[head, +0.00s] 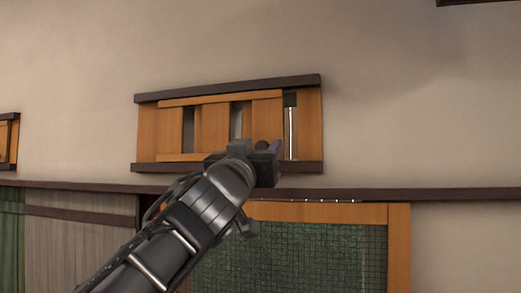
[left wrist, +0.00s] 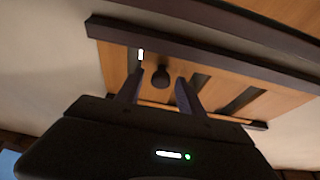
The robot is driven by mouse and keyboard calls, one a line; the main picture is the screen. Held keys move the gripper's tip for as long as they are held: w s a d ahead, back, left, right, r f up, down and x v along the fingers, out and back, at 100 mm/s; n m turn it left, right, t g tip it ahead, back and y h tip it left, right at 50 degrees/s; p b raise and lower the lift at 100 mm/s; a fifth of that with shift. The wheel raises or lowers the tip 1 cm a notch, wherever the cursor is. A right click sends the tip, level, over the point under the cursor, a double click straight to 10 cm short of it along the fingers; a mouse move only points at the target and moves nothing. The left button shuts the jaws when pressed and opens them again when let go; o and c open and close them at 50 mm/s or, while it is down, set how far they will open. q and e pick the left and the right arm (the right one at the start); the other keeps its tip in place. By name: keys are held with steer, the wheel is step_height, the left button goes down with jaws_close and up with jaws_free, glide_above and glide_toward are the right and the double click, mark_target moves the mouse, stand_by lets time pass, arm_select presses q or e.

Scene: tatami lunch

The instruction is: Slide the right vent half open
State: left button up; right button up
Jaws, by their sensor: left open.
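The right vent (head: 212,130) is a wooden slatted panel between dark top and bottom rails, high on the wall in the head view. Dark gaps show between its slats, and a narrow bright gap shows at its right end. A small round dark knob (head: 262,146) sits near the sliding panel's right edge. In the left wrist view the knob (left wrist: 160,76) shows between the fingers of my left gripper (left wrist: 160,92). That gripper is open, with a finger on each side of the knob; I cannot tell whether they touch it. My right gripper is out of view.
Part of another wooden vent (head: 8,140) shows at the far left edge. A dark wall beam (head: 440,194) runs below the vent. Under it is a wood-framed green mesh panel (head: 310,255). The wall right of the vent is bare.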

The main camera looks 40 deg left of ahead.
arm_select(q)
steer(key=b+v, duration=0.3)
steer(key=v, duration=0.4)
steer(key=shift+s+f, duration=0.2)
steer(key=shift+s, duration=0.15)
steer(key=shift+d, duration=0.1)
